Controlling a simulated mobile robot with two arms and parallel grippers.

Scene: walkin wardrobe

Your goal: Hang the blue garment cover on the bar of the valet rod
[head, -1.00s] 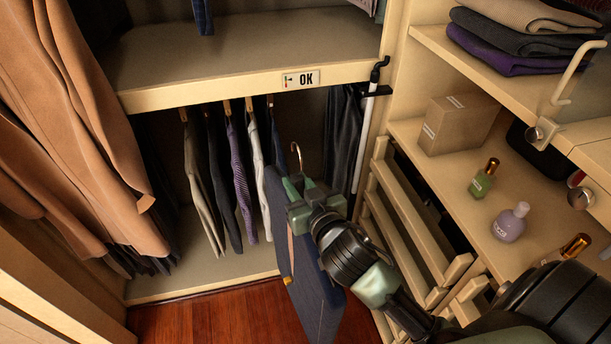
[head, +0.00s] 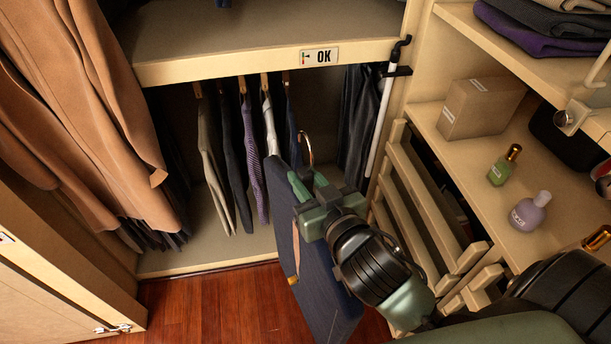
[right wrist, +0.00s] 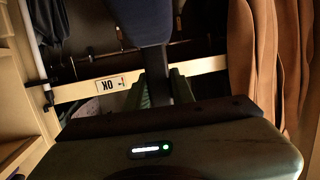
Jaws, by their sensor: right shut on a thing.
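The blue garment cover (head: 318,285) is dark navy and hangs tilted below my right gripper (head: 318,203) in the middle of the head view. My right gripper is shut on its upper part, near the hanger. The hanger's metal hook (head: 307,150) sticks up free above the jaws. In the right wrist view, a dark blue piece of the cover (right wrist: 145,22) shows beyond the jaws (right wrist: 158,88). I cannot tell for certain which fitting is the valet rod. My left gripper is out of view.
Several trousers (head: 250,160) hang behind the cover, under a shelf edge with an OK label (head: 320,56). Brown coats (head: 95,130) hang at left. A white pole (head: 381,125) stands behind right. A box (head: 481,108) and bottles (head: 530,212) occupy the right shelf.

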